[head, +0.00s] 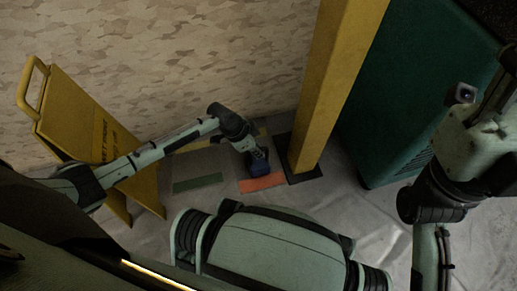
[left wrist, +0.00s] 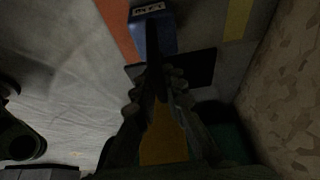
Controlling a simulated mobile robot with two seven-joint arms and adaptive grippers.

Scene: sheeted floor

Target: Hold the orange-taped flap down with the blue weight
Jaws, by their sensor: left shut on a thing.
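The blue weight (head: 260,168) is a small block with a pale label, seen in the left wrist view (left wrist: 155,38). My left gripper (head: 253,153) is shut on its upper part; the fingers (left wrist: 158,84) meet there in the left wrist view. The orange tape strip (head: 263,184) lies on the floor sheet, and it also shows in the left wrist view (left wrist: 118,28). The weight is at the strip's wall-side edge in the head view; I cannot tell whether it touches the floor. My right gripper is partly at the right edge, its jaws unclear.
A yellow post (head: 335,75) on a dark base plate (head: 306,174) stands close right of the weight. A green tape strip (head: 198,183) lies left. A yellow folding sign (head: 95,125) stands at left, a teal cabinet (head: 415,80) at right. The patterned wall is behind.

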